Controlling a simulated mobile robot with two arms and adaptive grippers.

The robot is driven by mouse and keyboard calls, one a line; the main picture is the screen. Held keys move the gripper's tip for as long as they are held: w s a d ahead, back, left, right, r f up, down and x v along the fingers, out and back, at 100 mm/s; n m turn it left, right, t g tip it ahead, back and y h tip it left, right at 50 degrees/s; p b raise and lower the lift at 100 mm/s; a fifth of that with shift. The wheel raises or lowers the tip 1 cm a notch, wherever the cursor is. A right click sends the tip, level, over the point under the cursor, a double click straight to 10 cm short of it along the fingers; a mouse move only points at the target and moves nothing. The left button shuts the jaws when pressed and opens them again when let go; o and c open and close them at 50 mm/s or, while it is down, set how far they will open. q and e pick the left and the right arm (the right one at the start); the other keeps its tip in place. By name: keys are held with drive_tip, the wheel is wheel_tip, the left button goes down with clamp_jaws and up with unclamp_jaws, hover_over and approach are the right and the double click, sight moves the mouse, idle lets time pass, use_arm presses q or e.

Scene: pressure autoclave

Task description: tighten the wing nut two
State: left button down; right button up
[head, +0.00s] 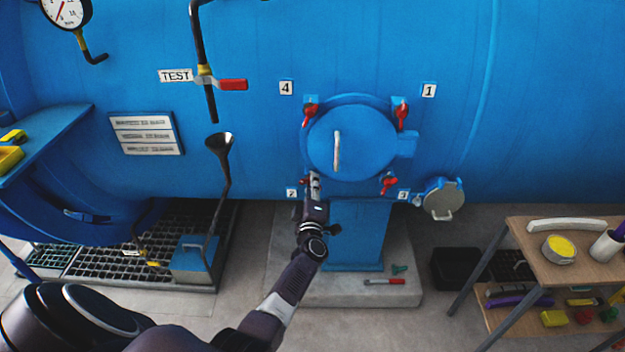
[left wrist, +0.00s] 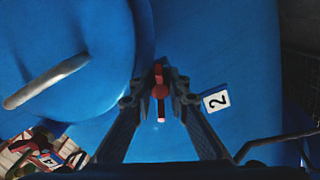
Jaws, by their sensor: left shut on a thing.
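The blue round hatch door (head: 372,143) is closed on the autoclave, with red wing nuts around it by labels 4, 1, 3 and 2. Wing nut two, the red one (left wrist: 158,92) by the label 2 (left wrist: 216,101), sits between my left fingertips in the left wrist view. My left gripper (head: 314,178) reaches up to the lower left of the door in the head view and largely hides that nut there. In the left wrist view my left gripper (left wrist: 159,88) is shut on the nut. My right gripper is not in view.
The door's pale handle (head: 337,150) stands out at its middle. A blue pedestal (head: 356,235) is below. A black funnel pipe (head: 222,165) is to the left, and a wooden table (head: 560,236) with items is at the right.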

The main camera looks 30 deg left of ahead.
use_arm(q)
drive_tip(key=shift+s+a+f+m+p, duration=0.1)
drive_tip(key=shift+m+p, duration=0.55)
drive_tip(key=shift+m, duration=1.55)
drive_tip(key=shift+s+f+m+p, duration=0.1)
drive_tip(key=shift+m+p, duration=0.5)
drive_tip(key=shift+m, duration=1.6)
drive_tip(key=shift+a+f+m+p, duration=0.1)
drive_tip(key=shift+m+p, duration=0.55)
drive_tip(key=shift+m, duration=1.85)
drive_tip(key=c, duration=1.8)
unclamp_jaws()
drive_tip(key=shift+c, duration=0.2)
drive_tip(key=shift+r, duration=0.1)
